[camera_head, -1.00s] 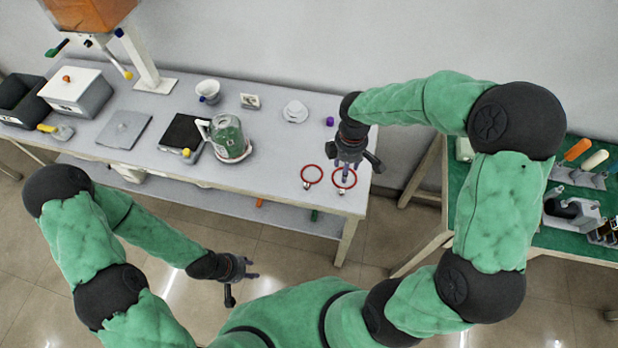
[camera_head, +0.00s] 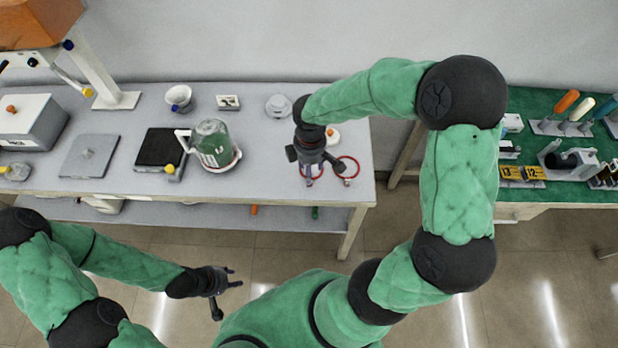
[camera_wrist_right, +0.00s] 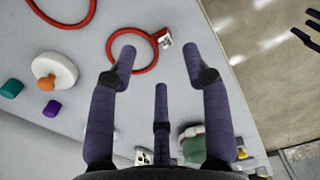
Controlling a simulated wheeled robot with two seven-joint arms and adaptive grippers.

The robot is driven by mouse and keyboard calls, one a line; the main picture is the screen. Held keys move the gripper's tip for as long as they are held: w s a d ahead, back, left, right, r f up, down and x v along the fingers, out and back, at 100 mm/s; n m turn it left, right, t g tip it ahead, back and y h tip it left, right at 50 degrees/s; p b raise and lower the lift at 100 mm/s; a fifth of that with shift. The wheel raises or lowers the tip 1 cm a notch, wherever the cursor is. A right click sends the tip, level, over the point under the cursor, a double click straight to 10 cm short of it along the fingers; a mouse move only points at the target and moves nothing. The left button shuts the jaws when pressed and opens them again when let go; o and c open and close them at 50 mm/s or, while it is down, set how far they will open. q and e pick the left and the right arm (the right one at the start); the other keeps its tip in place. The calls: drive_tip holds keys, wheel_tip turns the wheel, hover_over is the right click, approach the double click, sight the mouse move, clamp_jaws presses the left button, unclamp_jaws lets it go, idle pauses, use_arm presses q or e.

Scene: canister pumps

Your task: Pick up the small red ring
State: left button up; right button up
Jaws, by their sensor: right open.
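The right gripper (camera_wrist_right: 158,52) is open and empty, pointing down above this ring. A larger red ring (camera_head: 357,167) lies just to the right in the head view. My left gripper (camera_head: 233,278) is open and empty in front of the table.
A white round piece with an orange knob (camera_wrist_right: 55,70) lies near the rings, with teal and purple blocks beside it. A green-and-white jug (camera_head: 212,145) stands left of my right gripper. A green-topped table (camera_head: 560,185) holding tools stands at right.

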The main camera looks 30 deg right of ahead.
wheel_tip(320, 180, down, 6)
drive_tip(key=b, duration=0.2)
drive_tip(key=shift+s+a+r+b, duration=0.1)
drive_tip(key=shift+s+r+b, duration=0.1)
drive_tip(key=shift+b, duration=0.15)
drive_tip(key=shift+r, duration=0.1)
drive_tip(key=c, duration=1)
